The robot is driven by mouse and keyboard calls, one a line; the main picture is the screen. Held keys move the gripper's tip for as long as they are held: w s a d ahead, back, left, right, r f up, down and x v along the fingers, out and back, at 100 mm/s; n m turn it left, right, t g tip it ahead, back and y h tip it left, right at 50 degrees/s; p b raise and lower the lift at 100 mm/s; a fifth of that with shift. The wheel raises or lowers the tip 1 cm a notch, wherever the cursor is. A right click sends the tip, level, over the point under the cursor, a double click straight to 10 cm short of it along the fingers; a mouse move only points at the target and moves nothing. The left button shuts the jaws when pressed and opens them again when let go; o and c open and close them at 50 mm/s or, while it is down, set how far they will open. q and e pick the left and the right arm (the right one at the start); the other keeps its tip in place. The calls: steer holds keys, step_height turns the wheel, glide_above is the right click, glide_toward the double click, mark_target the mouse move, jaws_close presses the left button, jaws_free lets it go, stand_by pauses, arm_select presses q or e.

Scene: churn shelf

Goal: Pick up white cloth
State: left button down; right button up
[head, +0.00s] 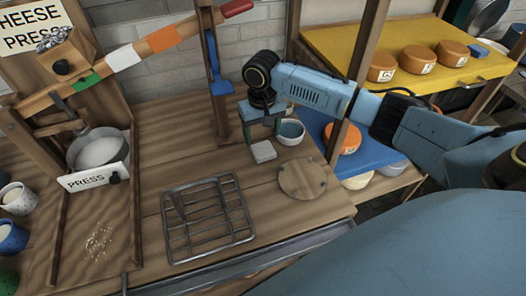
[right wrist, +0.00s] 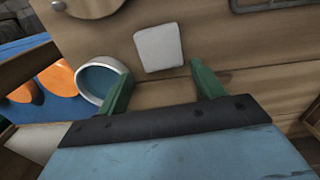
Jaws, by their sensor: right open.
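The white cloth (head: 263,151) is a small pale square lying flat on the wooden worktop, right of the middle. It also shows in the right wrist view (right wrist: 158,48), just past the fingertips. My right gripper (head: 268,125) is above the worktop, close behind the cloth in the head view. In the right wrist view its two green fingers (right wrist: 162,82) are spread wide with nothing between them, and the cloth lies ahead of the gap. I cannot tell the exact height of the fingers over the worktop. My left gripper is not in view.
A white bowl with a blue inside (head: 291,132) stands right beside the right gripper; one finger overlaps it in the wrist view. A round wooden board (head: 302,180) and a wire rack (head: 206,219) lie nearby. A wooden post (head: 214,75) stands behind. The cheese press is at left.

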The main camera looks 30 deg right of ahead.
mark_target(262, 146)
step_height(262, 146, down, 4)
steer(key=shift+a+f+b, duration=0.1)
steer(key=shift+a+b, duration=0.05)
steer(key=shift+b, duration=0.15)
steer(key=shift+f, duration=0.15)
steer(key=c, duration=0.7)
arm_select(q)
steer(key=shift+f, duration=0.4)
arm_select(e)
steer(key=shift+c, duration=0.2)
